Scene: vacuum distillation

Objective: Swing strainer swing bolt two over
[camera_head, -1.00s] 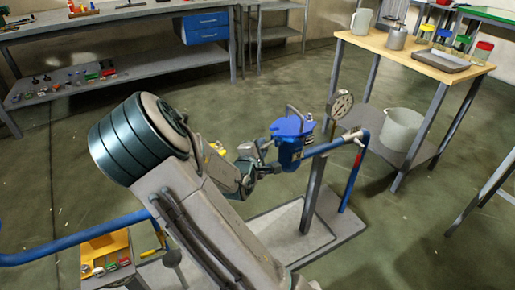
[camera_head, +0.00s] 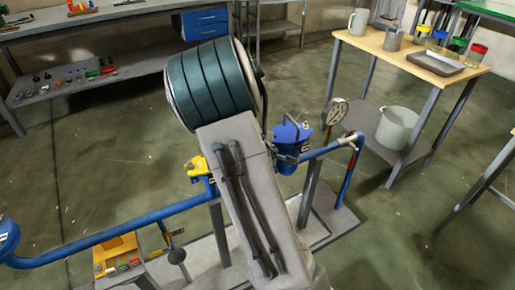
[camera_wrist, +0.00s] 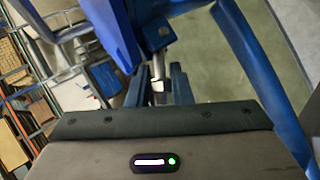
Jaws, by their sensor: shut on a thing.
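The blue strainer (camera_head: 291,138) with its blue lid stands on the pipe line in the head view, partly behind my arm. In the wrist view its blue body (camera_wrist: 117,30) fills the upper middle. My gripper (camera_wrist: 158,90) shows in the wrist view with its two dark fingers close about a small silver swing bolt (camera_wrist: 158,68), just below a blue lug of the strainer. It is shut on this bolt. Which of the bolts it is cannot be told. In the head view my gripper is hidden behind my arm.
A pressure gauge (camera_head: 337,111) and a blue pipe (camera_head: 330,149) stand right of the strainer. A yellow-handled valve (camera_head: 195,166) sits to its left. A wooden-topped table (camera_head: 390,47) with jars stands at the back right. Floor between the benches is clear.

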